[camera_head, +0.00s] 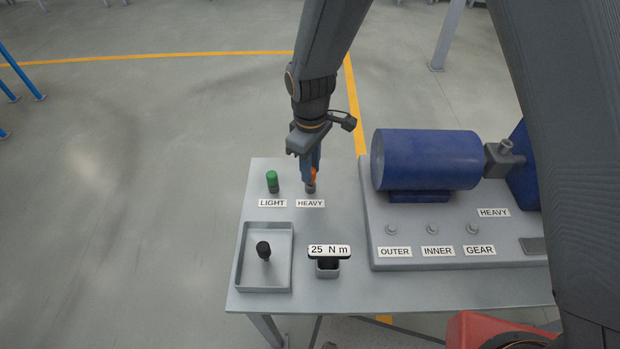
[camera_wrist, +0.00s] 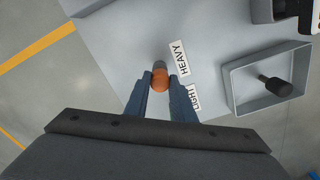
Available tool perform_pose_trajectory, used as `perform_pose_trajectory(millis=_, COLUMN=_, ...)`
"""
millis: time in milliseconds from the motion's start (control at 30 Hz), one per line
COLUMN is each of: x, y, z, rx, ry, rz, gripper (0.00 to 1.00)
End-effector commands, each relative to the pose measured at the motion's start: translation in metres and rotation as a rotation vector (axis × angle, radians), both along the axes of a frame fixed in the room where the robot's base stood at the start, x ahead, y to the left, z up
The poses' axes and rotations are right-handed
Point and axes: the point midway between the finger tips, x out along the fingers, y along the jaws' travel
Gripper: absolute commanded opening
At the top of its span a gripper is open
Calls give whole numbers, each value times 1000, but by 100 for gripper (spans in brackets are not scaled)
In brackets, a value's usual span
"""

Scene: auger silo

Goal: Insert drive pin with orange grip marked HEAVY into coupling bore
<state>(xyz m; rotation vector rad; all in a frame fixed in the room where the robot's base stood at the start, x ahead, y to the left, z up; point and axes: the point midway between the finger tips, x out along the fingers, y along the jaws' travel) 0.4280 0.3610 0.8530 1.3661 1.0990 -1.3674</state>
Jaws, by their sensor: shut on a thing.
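The drive pin with the orange grip (camera_head: 313,176) stands upright at its spot on the table, behind the HEAVY label (camera_head: 310,203). My gripper (camera_head: 309,168) points down over it and is shut on the orange grip. The wrist view shows the orange grip (camera_wrist: 159,82) between the two blue fingertips, with a grey base beside it. The grey coupling (camera_head: 503,158) sits to the right, between the blue motor (camera_head: 428,158) and another blue housing, with a short upright collar on top. The inside of its bore is not visible.
A green-gripped pin (camera_head: 272,181) stands left of the orange one, behind the LIGHT label. A grey tray (camera_head: 240,270) holds a black-topped piece (camera_head: 263,250). A small holder marked 25 N m (camera_head: 329,251) stands in front. The motor's raised plate (camera_head: 400,264) carries several labels and small knobs.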

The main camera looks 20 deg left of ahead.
Motion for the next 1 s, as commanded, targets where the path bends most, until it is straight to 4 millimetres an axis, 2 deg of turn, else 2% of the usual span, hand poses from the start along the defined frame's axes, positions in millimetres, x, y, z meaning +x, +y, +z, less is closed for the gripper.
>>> perform_pose_trajectory(millis=500, x=0, y=0, z=39, rx=1, ry=-1, rz=0, gripper=3)
perform_pose_trajectory(millis=1000, x=0, y=0, z=40, rx=0, ry=0, rz=0, gripper=3)
